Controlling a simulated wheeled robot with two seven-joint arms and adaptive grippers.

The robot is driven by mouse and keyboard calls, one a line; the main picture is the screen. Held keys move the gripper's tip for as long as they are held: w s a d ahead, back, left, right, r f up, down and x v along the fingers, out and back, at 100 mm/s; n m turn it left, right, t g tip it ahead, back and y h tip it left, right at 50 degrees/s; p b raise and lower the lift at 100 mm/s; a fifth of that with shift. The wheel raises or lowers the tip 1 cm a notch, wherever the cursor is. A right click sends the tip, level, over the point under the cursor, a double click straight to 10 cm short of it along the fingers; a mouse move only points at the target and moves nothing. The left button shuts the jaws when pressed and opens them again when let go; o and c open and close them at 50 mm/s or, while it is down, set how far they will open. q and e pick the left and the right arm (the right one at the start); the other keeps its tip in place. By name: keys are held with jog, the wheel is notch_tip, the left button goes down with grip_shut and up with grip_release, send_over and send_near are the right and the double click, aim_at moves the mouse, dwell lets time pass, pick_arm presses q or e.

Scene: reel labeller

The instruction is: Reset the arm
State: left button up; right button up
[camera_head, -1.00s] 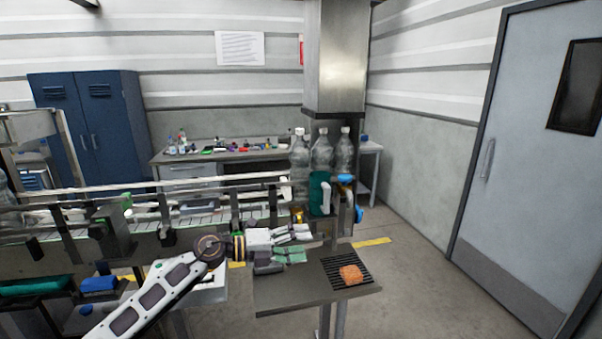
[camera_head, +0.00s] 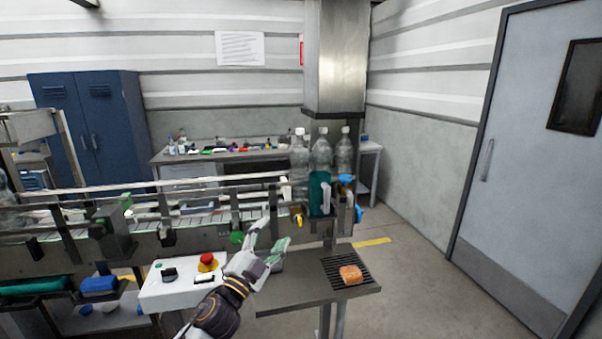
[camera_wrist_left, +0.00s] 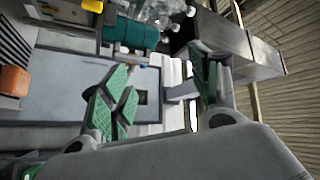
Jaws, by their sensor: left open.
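My left gripper (camera_head: 271,240) is open and empty in the head view, with its fingers pointing up and away above the left part of the small grey table (camera_head: 295,290). In the left wrist view the left gripper (camera_wrist_left: 160,95) shows its green finger pads spread wide with nothing between them. My left arm comes in from the bottom of the head view. My right gripper is in neither view.
An orange block (camera_head: 350,274) lies on a black grate at the table's right. A white control box (camera_head: 185,287) with a red button (camera_head: 208,262) stands left of the gripper. The conveyor (camera_head: 180,222) and large clear bottles (camera_head: 321,152) are behind it. Floor towards the door (camera_head: 520,170) is clear.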

pick_arm(q)
jog(key=s+a+f+n+g+y, duration=0.3)
jog(key=s+a+f+n+y, duration=0.25)
jog(key=f, duration=0.35)
jog(key=s+a+f+n+g+y, duration=0.3)
jog(key=s+a+f+n+y, duration=0.15)
jog(key=a+f+n, duration=0.35)
jog(key=s+f+g, duration=0.5)
jog(key=s+f, duration=0.2)
jog(key=s, duration=0.4)
jog(key=s+f+g, duration=0.5)
jog(key=s+f, duration=0.2)
jog(key=s, duration=0.3)
jog(key=s+f+g, duration=0.1)
jog(key=s+f, duration=0.2)
jog(key=f, duration=3)
jog(key=s+a+f, duration=0.2)
jog(key=s+f, duration=0.7)
jog(key=s, duration=0.2)
jog(key=s+a+f+g, duration=0.1)
jog(key=s+a+f, duration=0.1)
jog(key=s+f, duration=0.8)
jog(key=shift+s+a+h, duration=0.3)
jog(key=shift+s+a, duration=0.1)
jog(key=shift+s, duration=0.25)
